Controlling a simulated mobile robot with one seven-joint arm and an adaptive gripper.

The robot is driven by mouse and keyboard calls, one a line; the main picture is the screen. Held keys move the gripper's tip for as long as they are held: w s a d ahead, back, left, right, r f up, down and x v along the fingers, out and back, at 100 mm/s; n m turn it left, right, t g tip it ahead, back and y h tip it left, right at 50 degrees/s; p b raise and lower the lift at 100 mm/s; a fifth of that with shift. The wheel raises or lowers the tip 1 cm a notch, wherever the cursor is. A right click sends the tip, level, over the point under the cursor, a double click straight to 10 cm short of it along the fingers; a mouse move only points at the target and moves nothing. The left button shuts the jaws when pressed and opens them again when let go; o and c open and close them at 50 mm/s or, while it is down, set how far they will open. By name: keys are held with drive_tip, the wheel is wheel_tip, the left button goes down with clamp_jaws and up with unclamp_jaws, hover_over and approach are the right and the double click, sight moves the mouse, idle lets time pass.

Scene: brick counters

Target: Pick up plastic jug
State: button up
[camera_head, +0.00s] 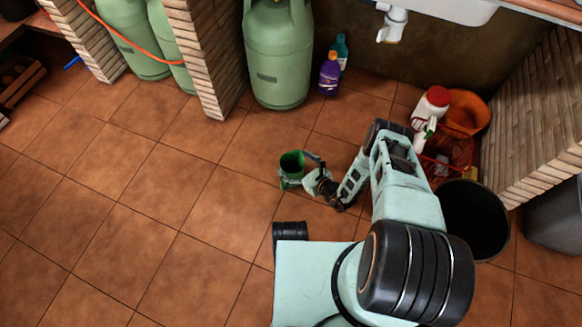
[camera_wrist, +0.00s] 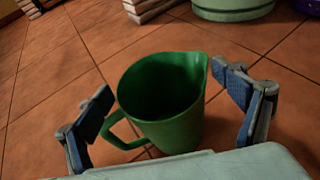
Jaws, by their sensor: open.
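A green plastic jug (camera_wrist: 180,130) stands upright on the tiled floor, with its mouth open upward. In the wrist view its handle is on the left and its spout at the upper right. The jug also shows in the head view (camera_head: 292,163), partly covered by my gripper. My gripper (camera_wrist: 168,95) is open, with one blue-padded finger to the left of the jug near the handle and the other to the right of the spout. The jug is between the fingers, and I see gaps on both sides. My gripper shows in the head view (camera_head: 298,170) low over the floor.
Green gas cylinders (camera_head: 277,60) stand behind, between brick pillars (camera_head: 207,55). A purple bottle (camera_head: 329,75) and a teal bottle (camera_head: 341,50) stand beside them. A black bucket (camera_head: 476,215) and orange basin (camera_head: 466,112) are at right. The floor at left is clear.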

drive_tip(key=shift+w+a, duration=0.1)
drive_tip(key=shift+a, duration=0.05)
drive_tip(key=shift+c, duration=0.3)
drive_tip(key=c, duration=1.7)
